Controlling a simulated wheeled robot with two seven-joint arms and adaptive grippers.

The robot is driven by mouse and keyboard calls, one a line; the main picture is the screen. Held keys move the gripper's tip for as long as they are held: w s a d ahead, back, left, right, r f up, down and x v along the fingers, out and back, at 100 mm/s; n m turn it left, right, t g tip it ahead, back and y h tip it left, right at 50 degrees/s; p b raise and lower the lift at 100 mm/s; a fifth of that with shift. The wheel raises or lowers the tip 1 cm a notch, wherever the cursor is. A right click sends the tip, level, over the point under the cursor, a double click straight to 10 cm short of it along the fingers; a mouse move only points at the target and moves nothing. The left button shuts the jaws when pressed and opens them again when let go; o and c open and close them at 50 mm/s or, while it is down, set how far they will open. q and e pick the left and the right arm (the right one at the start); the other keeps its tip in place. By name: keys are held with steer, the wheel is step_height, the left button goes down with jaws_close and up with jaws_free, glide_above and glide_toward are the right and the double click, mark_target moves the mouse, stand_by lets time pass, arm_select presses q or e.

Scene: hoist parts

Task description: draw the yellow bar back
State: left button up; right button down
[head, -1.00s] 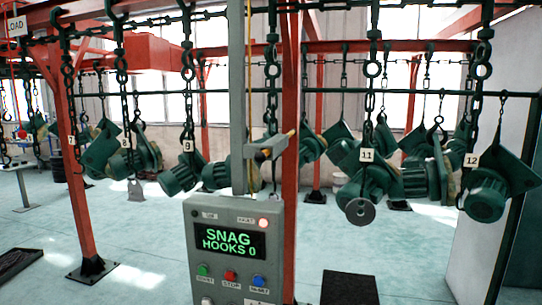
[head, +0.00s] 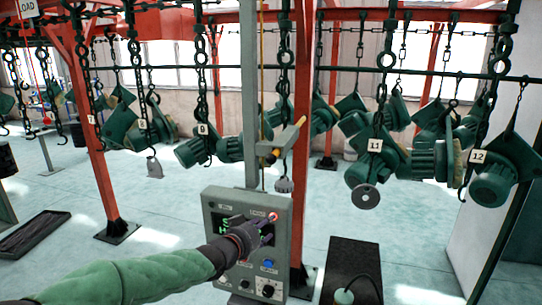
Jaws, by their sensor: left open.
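The yellow bar (head: 293,137) sits at a slant in a grey bracket on the grey post (head: 251,90), above the control box (head: 219,205). My left gripper (head: 266,232) reaches in from the lower left on its green-sleeved arm. It is open and in front of the control box, covering most of the green display. It is below the yellow bar and apart from it. I cannot tell whether it touches the box face. My right gripper is not in view.
Green motor units (head: 369,163) hang on chains and hooks behind the post, with number tags. Red uprights (head: 303,180) stand left and right of the post. A black mat (head: 352,262) lies on the pale floor at right, and a dark tray (head: 33,232) at left.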

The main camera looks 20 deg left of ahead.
mark_target(268, 162)
arm_select(q)
step_height(268, 162, up, 17)
steer(key=s+a+m+t+p, duration=0.1)
steer(key=s+a+t+p, duration=0.1)
steer(key=t, duration=0.1)
steer(key=p+x, duration=0.2)
steer(key=x, duration=0.8)
steer(key=shift+w+r, duration=0.1)
steer(key=shift+w, duration=0.1)
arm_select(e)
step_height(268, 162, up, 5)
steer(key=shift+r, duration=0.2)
arm_select(q)
jaws_close()
